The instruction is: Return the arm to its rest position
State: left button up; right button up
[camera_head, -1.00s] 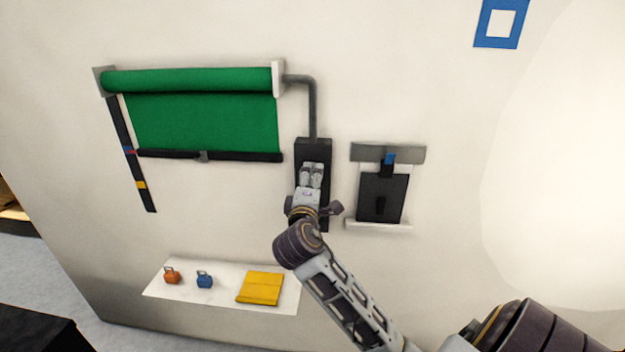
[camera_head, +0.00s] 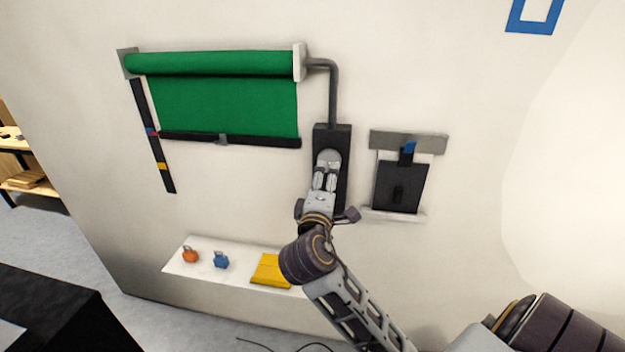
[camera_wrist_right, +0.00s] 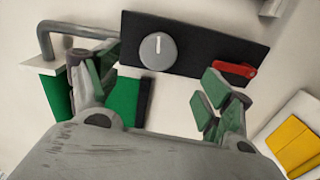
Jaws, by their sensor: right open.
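My right gripper (camera_head: 325,178) is in front of the dark control panel (camera_head: 341,135) on the wall in the head view. The right wrist view shows its green-padded fingers (camera_wrist_right: 158,88) spread wide with nothing between them. The panel (camera_wrist_right: 205,50) lies beyond the fingertips there, with a round grey knob (camera_wrist_right: 158,48) and a red lever (camera_wrist_right: 235,69). In the head view the knob (camera_head: 328,157) shows just above the fingertips, and the lever is hidden. I cannot tell from these views how far the fingers are from the panel. My left gripper is not in view.
A green roller screen (camera_head: 225,105) hangs left of the panel, with a bent grey pipe (camera_head: 333,90). A black clipboard-like plate (camera_head: 400,187) is mounted to the right. A white shelf (camera_head: 205,273) below holds an orange weight (camera_head: 190,256), a blue weight (camera_head: 221,260) and a yellow block (camera_head: 270,271).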

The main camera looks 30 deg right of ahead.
notch_tip(320, 180, down, 12)
jog(key=s+a+m+g+y, duration=0.1)
jog(key=a+g+y, duration=0.1)
jog(key=y, duration=0.2)
jog(key=s+a+f+m+g+y, duration=0.3)
jog(key=s+a+f+g+y, duration=0.15)
jog(key=s+f, duration=0.5)
jog(key=s+a+f+m+g+y, duration=0.3)
jog(key=s+a+f, duration=0.35)
jog(key=f, duration=0.55)
notch_tip(320, 180, down, 29)
jog(key=s+d+g, duration=0.1)
jog(key=s+d+f+g, duration=0.1)
jog(key=s+d+f, duration=0.1)
jog(key=s+f, duration=1)
jog(key=s+d+f+n, duration=0.1)
jog(key=s+d+f, duration=0.1)
jog(key=s+f, duration=0.9)
jog(key=shift+s+f+g+y, duration=0.35)
jog(key=shift+s, duration=0.15)
